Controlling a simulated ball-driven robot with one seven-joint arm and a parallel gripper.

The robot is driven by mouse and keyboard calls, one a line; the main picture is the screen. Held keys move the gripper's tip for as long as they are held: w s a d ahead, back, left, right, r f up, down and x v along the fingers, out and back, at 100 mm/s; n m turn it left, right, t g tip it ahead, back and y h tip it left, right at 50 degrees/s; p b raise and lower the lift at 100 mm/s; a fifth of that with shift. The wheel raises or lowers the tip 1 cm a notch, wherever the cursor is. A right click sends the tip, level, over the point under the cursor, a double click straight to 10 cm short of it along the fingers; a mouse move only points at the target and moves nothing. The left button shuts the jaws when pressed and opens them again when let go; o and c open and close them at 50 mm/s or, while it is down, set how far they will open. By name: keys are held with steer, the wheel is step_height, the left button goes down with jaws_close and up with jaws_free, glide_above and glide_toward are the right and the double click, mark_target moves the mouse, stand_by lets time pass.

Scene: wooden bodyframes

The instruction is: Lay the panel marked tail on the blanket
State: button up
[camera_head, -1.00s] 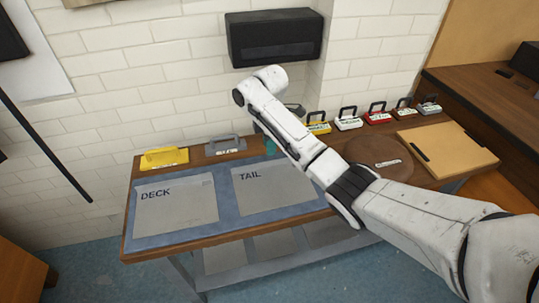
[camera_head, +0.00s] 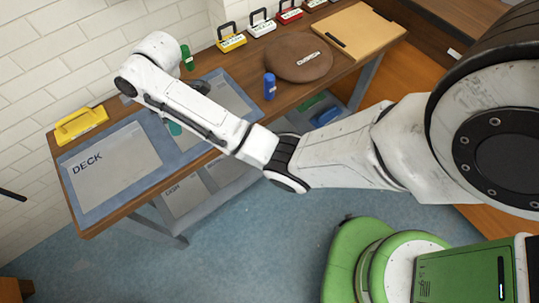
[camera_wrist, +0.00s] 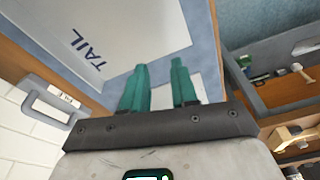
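A pale grey panel marked TAIL (camera_wrist: 140,30) lies flat on a blue-grey mat (camera_wrist: 202,30), which may be the blanket, in the wrist view. In the head view my arm covers most of this panel (camera_head: 232,100) and its word. A similar panel marked DECK (camera_head: 115,165) lies on the left part of the mat (camera_head: 180,150). My gripper (camera_wrist: 160,85) has teal fingers spread apart, with nothing held between them. In the head view one teal finger of my gripper (camera_head: 174,128) shows below the wrist, over the mat between the two panels.
A yellow handled block (camera_head: 80,125) stands at the table's back left; a grey handle (camera_wrist: 50,100) shows in the wrist view. A green cylinder (camera_head: 187,57), blue cylinder (camera_head: 270,86) and round brown board (camera_head: 299,57) occupy the table.

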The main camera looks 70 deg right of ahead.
steer(key=s+a+f, duration=0.1)
steer(key=s, duration=0.1)
steer(key=s+a+f+m, duration=0.1)
steer(key=s+a, duration=0.1)
steer(key=s+a+f+m, duration=0.1)
steer(key=s+a, duration=0.1)
steer(key=shift+a+f, duration=0.15)
steer(key=shift+f, duration=0.1)
steer(key=s+f+m+h, duration=0.1)
steer(key=s+m, duration=0.6)
steer(key=s, duration=1.5)
steer(key=shift+s+f+h, duration=0.3)
steer(key=shift+f+h, duration=0.1)
steer(key=shift+f, duration=0.5)
